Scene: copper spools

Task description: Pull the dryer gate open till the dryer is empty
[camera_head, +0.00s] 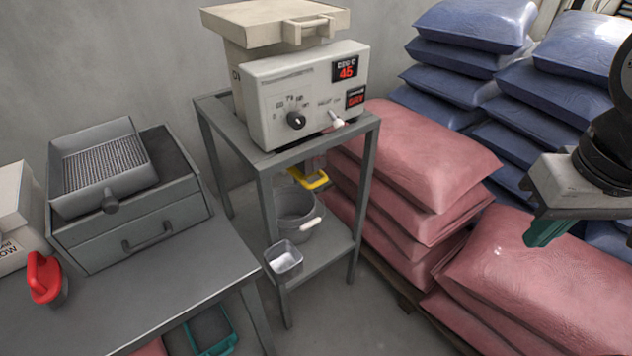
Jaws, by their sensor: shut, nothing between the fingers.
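The dryer (305,95) is a beige unit with a lidded hopper and a control box, standing on a grey metal stand. Its display reads 45 in red. A yellow handle (312,180), which looks like the dryer gate's, sticks out under the stand's top. A grey bucket (297,216) stands below it on the lower shelf; its contents are not clear. My gripper (541,236), with teal fingertips, is at the right edge, well apart from the handle, over the pink sacks. It is shut and empty. The hopper's inside is hidden.
Pink sacks (400,165) are stacked right beside the stand, with blue sacks (470,55) behind. A small grey tub (284,261) with white contents sits at the shelf's front corner. A grey bench (170,290) at left holds a sieve box (130,225) and a red scoop-like item (43,277).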

